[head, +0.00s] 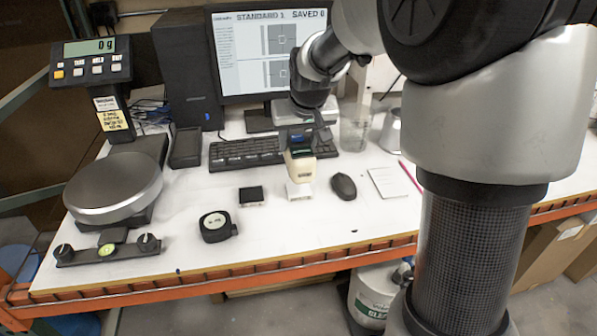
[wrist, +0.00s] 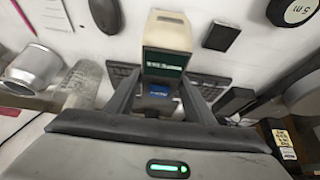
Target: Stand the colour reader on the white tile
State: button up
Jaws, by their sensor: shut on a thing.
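The colour reader (head: 300,167), a cream block with a dark green label and a dark upper part, is upright in my gripper (head: 297,143). My gripper is shut on it from above. In the wrist view the colour reader (wrist: 166,32) stands out between the two fingers, its green label facing the camera. The white tile (head: 299,192) is a small pale block on the bench, directly below the reader in the head view. The reader's lower end overlaps the tile there; I cannot tell whether they touch. The tile is hidden behind the reader in the wrist view.
A black-topped tile (head: 251,197) lies left of the white tile, and a mouse (head: 343,187) lies to its right. A keyboard (head: 240,153) is behind. A tape measure (head: 215,226) and a scale (head: 115,187) are farther left.

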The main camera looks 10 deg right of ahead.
jog(key=shift+f+b, duration=0.3)
jog(key=shift+f, duration=2.6)
jog(key=shift+f, duration=0.1)
jog(key=shift+f, duration=0.15)
jog(key=o, duration=1.6)
